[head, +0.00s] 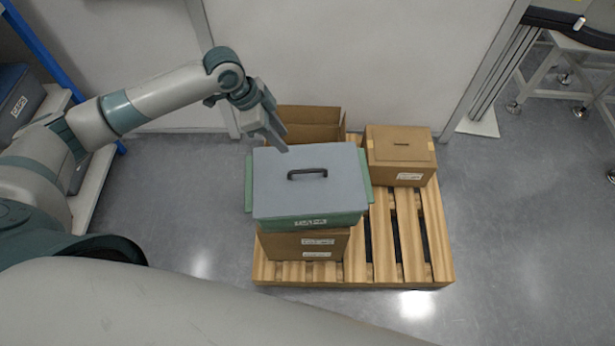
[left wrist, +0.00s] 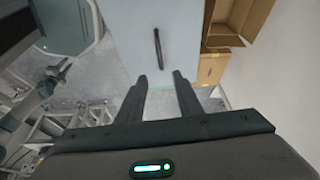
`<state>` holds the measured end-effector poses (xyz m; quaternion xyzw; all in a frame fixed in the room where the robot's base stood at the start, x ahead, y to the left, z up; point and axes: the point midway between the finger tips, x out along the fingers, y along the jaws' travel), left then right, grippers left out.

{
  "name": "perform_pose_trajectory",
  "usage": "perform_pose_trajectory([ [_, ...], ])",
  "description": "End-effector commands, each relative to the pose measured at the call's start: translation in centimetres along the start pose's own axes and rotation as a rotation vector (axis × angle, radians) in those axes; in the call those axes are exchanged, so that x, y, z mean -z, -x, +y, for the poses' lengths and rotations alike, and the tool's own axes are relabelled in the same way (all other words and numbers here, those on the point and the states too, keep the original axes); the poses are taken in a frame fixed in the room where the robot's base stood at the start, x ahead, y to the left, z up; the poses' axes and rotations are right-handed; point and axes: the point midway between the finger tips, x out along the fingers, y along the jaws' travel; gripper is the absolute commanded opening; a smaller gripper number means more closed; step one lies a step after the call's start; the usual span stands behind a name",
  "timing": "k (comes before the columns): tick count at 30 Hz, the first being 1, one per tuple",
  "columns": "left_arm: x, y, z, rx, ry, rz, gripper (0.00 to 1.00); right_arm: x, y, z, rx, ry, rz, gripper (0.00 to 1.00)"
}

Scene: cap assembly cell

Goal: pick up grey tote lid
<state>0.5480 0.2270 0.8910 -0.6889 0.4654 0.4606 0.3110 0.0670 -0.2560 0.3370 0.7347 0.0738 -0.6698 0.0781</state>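The grey tote lid (head: 335,183) lies flat on a green tote (head: 329,223) and has a dark bar handle (head: 307,174) in its middle. In the left wrist view the lid (left wrist: 185,35) and its handle (left wrist: 158,48) show beyond the fingertips. My left gripper (head: 282,148) hangs above the lid's far left edge, short of the handle. In the left wrist view its two fingers (left wrist: 161,80) are apart with nothing between them. My right gripper does not show in the head view; whether it shows in the left wrist view is unclear.
The tote stands on a cardboard box (head: 290,247) on a wooden pallet (head: 412,262). An open carton (head: 312,118) stands behind it and a closed box (head: 399,150) at the back right. The pallet's front right is bare. A shelf with a dark tote (head: 17,103) is at left.

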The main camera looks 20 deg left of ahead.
Motion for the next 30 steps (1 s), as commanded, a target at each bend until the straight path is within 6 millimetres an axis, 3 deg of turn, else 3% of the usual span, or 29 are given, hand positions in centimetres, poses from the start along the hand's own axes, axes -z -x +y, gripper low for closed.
perform_pose_trajectory([
  [8,0.1,-1.9,0.1,-0.003,0.002,0.000,0.33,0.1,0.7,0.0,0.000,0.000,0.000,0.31],
  [21,0.1,-9.5,0.2,-0.003,0.002,-0.001,0.33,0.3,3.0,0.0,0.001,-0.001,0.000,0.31],
  [30,0.0,-12.2,0.0,0.000,-0.001,0.000,0.33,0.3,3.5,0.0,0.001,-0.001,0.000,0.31],
])
